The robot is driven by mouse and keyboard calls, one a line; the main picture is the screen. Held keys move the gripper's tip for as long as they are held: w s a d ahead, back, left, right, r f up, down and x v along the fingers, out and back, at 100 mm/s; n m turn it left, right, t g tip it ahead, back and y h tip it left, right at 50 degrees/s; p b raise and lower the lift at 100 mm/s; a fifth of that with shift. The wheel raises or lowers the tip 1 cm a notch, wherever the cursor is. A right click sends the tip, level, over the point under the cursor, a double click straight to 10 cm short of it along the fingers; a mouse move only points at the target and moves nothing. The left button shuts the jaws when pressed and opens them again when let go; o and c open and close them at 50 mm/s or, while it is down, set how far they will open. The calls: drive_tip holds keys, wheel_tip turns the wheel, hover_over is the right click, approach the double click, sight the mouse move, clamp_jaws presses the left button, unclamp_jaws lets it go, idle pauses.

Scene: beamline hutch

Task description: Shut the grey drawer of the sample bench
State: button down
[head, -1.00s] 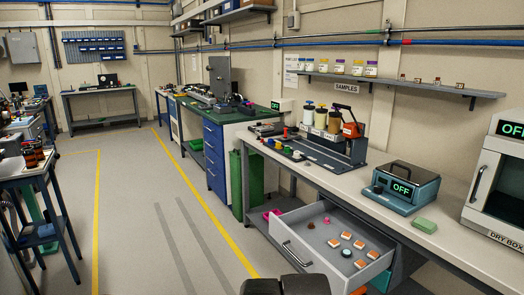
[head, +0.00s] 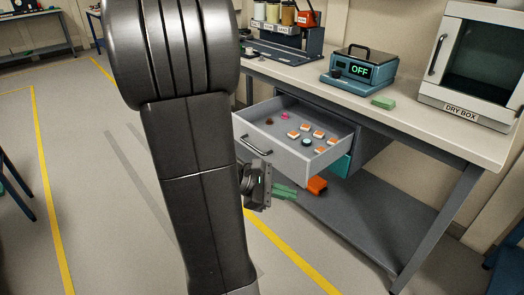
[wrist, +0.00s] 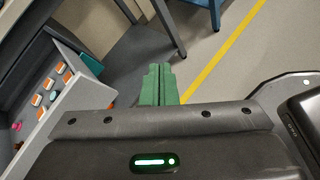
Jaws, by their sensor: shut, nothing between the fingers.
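The grey drawer (head: 285,152) of the sample bench (head: 440,133) stands pulled out, with a dark bar handle (head: 256,145) on its front. Inside lie several small orange-and-white pieces, a pink piece and dark round pieces. My gripper (head: 285,192) has green fingers, shut and empty, just below and in front of the drawer in the head view. The wrist view shows the closed fingers (wrist: 158,85) with the open drawer (wrist: 75,105) to their left. I see no contact between fingers and drawer. My arm hides the floor to the left of the drawer.
An orange object (head: 317,185) and a teal bin (head: 341,166) show below the drawer. The bench's lower shelf (head: 370,225) and legs are to the right. On the top stand a teal device reading OFF (head: 358,68) and a dry box (head: 470,60). Open floor lies in front.

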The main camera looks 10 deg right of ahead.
drive_tip(key=w+a+f+n+t+h+b, duration=0.25)
drive_tip(key=w+f+n+b, duration=0.2)
drive_tip(key=w, duration=0.25)
drive_tip(key=n+t+b, duration=0.3)
drive_tip(key=n+t, duration=0.3)
drive_tip(key=t, duration=0.1)
approach(284, 159)
drive_tip(key=shift+h, duration=0.35)
drive_tip(key=b+x, duration=0.3)
drive_tip(key=x, duration=0.3)
drive_tip(key=shift+w+d+f, duration=0.2)
drive_tip(key=shift+d, duration=0.15)
